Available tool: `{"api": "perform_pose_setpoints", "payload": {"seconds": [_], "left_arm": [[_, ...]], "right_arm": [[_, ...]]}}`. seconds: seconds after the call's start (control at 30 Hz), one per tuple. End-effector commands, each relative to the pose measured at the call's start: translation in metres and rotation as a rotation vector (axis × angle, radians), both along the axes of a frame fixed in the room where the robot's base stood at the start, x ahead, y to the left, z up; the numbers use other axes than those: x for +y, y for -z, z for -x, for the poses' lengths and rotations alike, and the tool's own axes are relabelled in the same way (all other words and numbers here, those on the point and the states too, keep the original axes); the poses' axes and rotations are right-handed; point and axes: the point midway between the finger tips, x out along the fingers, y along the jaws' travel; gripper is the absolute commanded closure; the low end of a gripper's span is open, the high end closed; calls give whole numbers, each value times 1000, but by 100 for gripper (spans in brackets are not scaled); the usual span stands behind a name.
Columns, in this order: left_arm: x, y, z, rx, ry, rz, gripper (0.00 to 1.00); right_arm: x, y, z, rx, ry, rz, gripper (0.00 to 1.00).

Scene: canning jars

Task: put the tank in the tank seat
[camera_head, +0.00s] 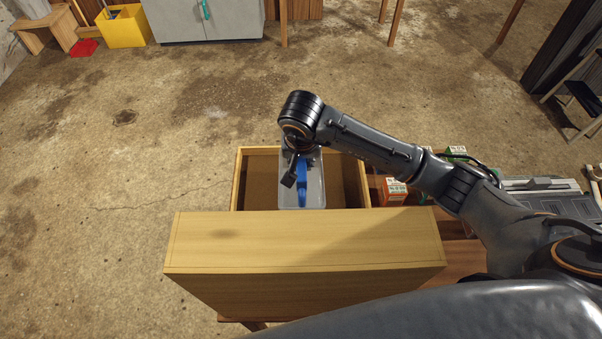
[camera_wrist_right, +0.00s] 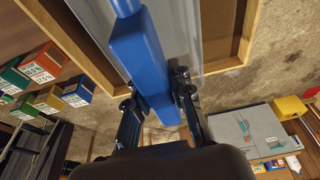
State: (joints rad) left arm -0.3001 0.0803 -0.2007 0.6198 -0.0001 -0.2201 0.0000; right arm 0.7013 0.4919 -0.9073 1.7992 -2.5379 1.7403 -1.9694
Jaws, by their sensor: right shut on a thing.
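The tank (camera_head: 315,185) is a pale, see-through box with a blue handle (camera_head: 302,187). It shows within the outline of the open wooden bay (camera_head: 236,180), which I take to be the tank seat; I cannot tell how deep it sits or whether it touches the bottom. My right gripper (camera_head: 295,172) is at the blue handle. In the right wrist view the fingers (camera_wrist_right: 158,95) are shut on either side of the blue handle (camera_wrist_right: 138,45), with the grey tank wall (camera_wrist_right: 188,25) behind. My left gripper is not in view.
A wooden top board (camera_head: 300,240) lies in front of the bay. Small labelled boxes (camera_head: 394,190) stand to its right, and several show in the right wrist view (camera_wrist_right: 76,91). A grey cabinet (camera_head: 205,20) and yellow bin (camera_head: 124,27) stand far back. Floor left is clear.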

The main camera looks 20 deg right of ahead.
Motion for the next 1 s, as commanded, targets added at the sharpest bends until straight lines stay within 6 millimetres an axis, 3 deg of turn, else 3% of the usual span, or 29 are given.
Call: {"api": "perform_pose_setpoints", "payload": {"seconds": [0.33,0.7,0.73,0.8,0.83,1.0], "left_arm": [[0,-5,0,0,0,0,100],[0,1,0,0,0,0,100],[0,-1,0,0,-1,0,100],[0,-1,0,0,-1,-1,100],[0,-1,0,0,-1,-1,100],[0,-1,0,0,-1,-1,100]], "right_arm": [[0,38,0,0,-1,-2,100],[0,44,-1,-3,-1,0,100],[0,43,0,-2,-1,0,75],[0,43,0,-1,-1,0,60],[0,43,0,-1,-1,0,56],[0,42,0,-1,-1,0,56]]}}
